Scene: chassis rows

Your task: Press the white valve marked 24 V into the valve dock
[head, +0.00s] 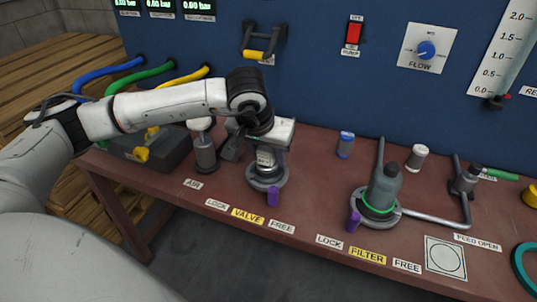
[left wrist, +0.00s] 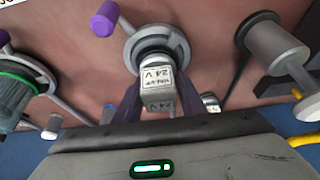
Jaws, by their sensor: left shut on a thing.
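The white valve (head: 266,156) stands upright at the valve dock (head: 268,182), a grey ring with a purple-tipped lever (head: 273,197) at the VALVE label. In the left wrist view, the valve (left wrist: 158,75) shows its "VALVE 24 V" marking and its lower end is at the middle of the dock ring (left wrist: 133,52). Whether it is fully seated cannot be told. My left gripper (head: 265,146) is shut on the valve from above; its dark fingers (left wrist: 160,100) are on both sides of it. The lever's purple tip lies on the FREE side. My right gripper is not in view.
A grey cylinder with a pale knob (head: 205,152) stands close left of the dock. The filter dock (head: 372,212) holds a grey-green filter to the right. A small blue-topped cylinder (head: 345,146) and a white one (head: 417,158) stand near the blue panel (head: 320,90).

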